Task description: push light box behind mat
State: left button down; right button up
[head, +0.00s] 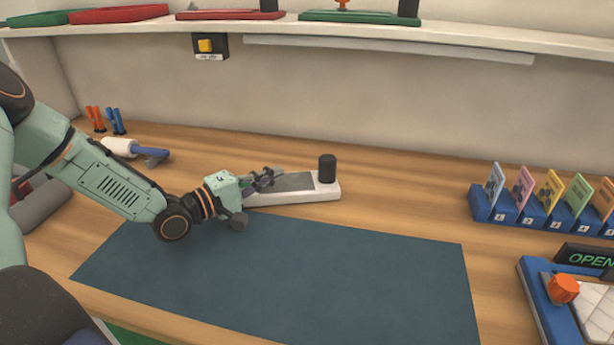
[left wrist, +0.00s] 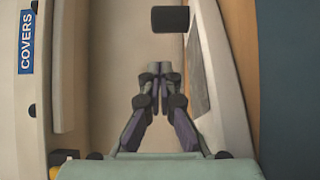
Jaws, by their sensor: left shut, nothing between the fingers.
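The light box (head: 328,191) is a low white slab with a grey panel and a black upright cylinder at its right end. It lies just behind the back edge of the dark blue mat (head: 330,275), with a strip of wood between them. In the left wrist view the light box (left wrist: 218,75) is on the right, beside the fingers. My left gripper (head: 272,177) is shut and empty at the back side of the box's left part; its fingers (left wrist: 160,72) meet in the wrist view. The arm hides the box's left end. My right gripper is not in view.
A card rack (head: 530,216) and a blue tray with an orange knob (head: 564,288) stand at the right. A roller (head: 120,147) and orange and blue tools (head: 105,120) lie at the back left. A shelf (head: 450,43) runs above. The mat's visible surface is clear.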

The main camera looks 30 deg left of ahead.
aim_at(326, 167)
pick_arm(q)
jog(key=w+d+b, duration=0.1)
jog(key=w+d, duration=0.1)
jog(key=w+d+b, duration=0.1)
jog(key=w+d, duration=0.1)
jog(key=w, duration=0.1)
jog(key=shift+w+d+f+b, duration=0.1)
jog(key=shift+d+b, duration=0.05)
jog(key=shift+b, duration=0.2)
jog(key=shift+w+d, duration=0.15)
jog(key=shift+d, duration=0.1)
jog(key=shift+d+r, duration=0.25)
jog(key=shift+d, duration=0.3)
jog(key=shift+w+a+f, duration=0.1)
jog(key=shift+a+f, duration=0.05)
jog(key=shift+d, duration=0.35)
jog(key=shift+w+d+b, duration=0.2)
jog(key=shift+d, duration=0.3)
jog(key=shift+w+d+b, duration=0.15)
jog(key=shift+w+d, duration=0.05)
jog(key=shift+d, duration=0.55)
jog(key=shift+a, duration=0.1)
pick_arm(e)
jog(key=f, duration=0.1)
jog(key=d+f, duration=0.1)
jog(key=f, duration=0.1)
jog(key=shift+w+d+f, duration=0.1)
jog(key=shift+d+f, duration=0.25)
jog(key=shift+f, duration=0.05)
